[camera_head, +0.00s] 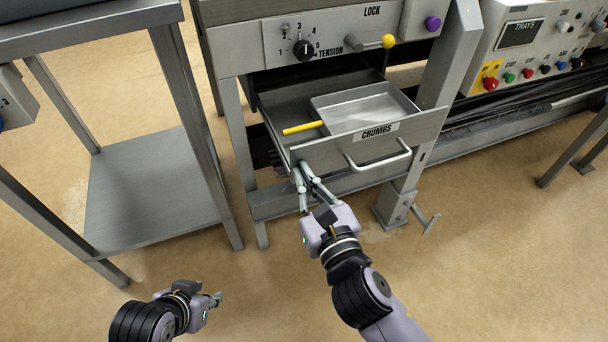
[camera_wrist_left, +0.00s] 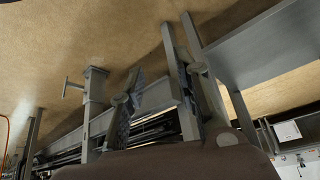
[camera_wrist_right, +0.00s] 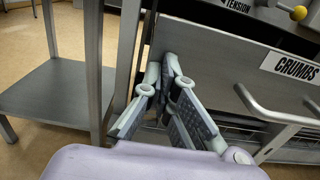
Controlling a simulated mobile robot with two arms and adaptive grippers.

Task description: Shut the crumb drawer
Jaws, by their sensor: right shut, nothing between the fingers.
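The grey crumb drawer (camera_head: 335,158), labelled CRUMBS, is pulled out of the machine. A bar handle (camera_head: 380,160) is on the right part of its front; the handle also shows in the right wrist view (camera_wrist_right: 275,115). My right gripper (camera_head: 303,168) is at the left end of the drawer front, its fingertips close together and empty. In the right wrist view the fingertips (camera_wrist_right: 162,72) are close to the front panel; I cannot tell whether they touch it. My left gripper (camera_head: 218,297) is low at the left, away from the drawer, with its fingers apart in the left wrist view (camera_wrist_left: 165,85).
A shallow metal tray (camera_head: 365,108) and a yellow stick (camera_head: 303,128) lie in the drawer. Above are a tension knob (camera_head: 304,49) and a yellow-knobbed lock lever (camera_head: 388,41). A metal table (camera_head: 180,100) stands left; a machine leg (camera_head: 395,200) stands right. The front floor is clear.

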